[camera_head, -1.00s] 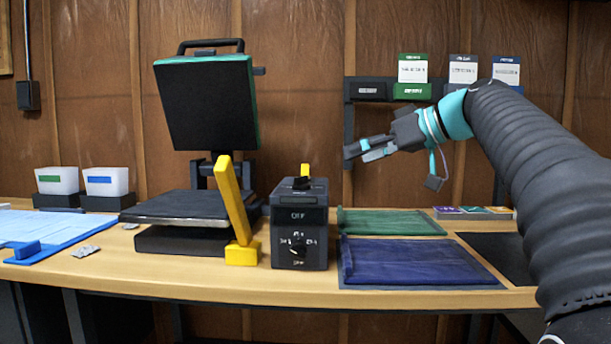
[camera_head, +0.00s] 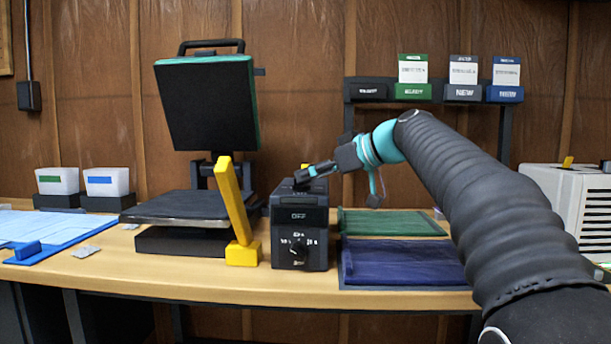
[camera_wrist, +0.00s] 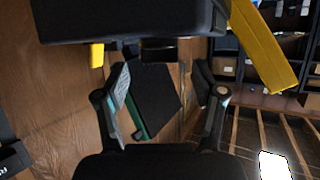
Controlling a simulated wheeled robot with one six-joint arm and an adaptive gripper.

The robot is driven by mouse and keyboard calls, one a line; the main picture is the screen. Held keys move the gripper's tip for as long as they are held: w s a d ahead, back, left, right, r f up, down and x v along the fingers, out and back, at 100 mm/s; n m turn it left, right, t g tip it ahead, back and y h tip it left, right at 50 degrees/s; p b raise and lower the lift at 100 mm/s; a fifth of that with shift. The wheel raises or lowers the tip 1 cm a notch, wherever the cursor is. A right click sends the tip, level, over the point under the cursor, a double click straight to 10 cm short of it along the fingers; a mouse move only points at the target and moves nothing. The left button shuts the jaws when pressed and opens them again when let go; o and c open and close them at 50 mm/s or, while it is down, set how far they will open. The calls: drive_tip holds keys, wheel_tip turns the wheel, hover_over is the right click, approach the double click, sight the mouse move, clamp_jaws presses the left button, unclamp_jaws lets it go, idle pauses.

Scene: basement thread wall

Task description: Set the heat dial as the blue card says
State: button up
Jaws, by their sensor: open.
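The dark control box (camera_head: 299,218) stands on the bench. Its front carries a small black round dial (camera_head: 298,249) with a pale pointer mark and printed labels too small to read surely; "OFF" shows above it. The blue card (camera_head: 506,72) stands upright in a blue-fronted holder on the wall rack, its print too small to read.
The open press (camera_head: 180,208) with its raised plate and yellow lever (camera_head: 234,200) stands left of the box. Green cloth (camera_head: 392,223) and blue cloth (camera_head: 405,262) lie to the right. A pale vented unit (camera_head: 570,205) stands far right. Bench space before the box is narrow.

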drive_tip(key=shift+x, duration=1)
